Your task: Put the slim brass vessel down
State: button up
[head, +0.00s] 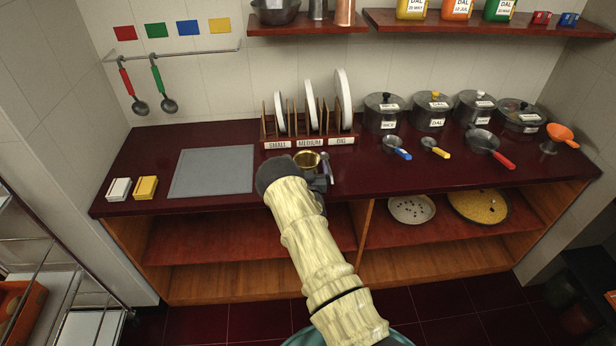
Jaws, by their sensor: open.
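A brass vessel (306,159) with a round open rim stands on the dark red counter (220,138), in front of the plate rack. Its lower part is hidden behind my arm, so I cannot see how slim it is. My gripper (323,176) is at the vessel's near right side, mostly hidden by my pale wrist. The jaws are open. I cannot tell whether a finger still touches the vessel.
A plate rack (307,141) labelled small, medium and big stands behind. A grey mat (213,171) lies left. Wall shelves (480,23) hang above; an open lower shelf (250,240) lies below.

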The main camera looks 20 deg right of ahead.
jog(key=shift+s+a+b, duration=0.15)
jog(key=shift+s+b, duration=0.15)
jog(key=shift+s, duration=0.3)
jog(key=b+v, duration=0.2)
jog(key=v, duration=0.8)
jog(key=shift+s+b, duration=0.35)
jog(key=shift+b, duration=0.05)
jog(key=shift+a+r, duration=0.1)
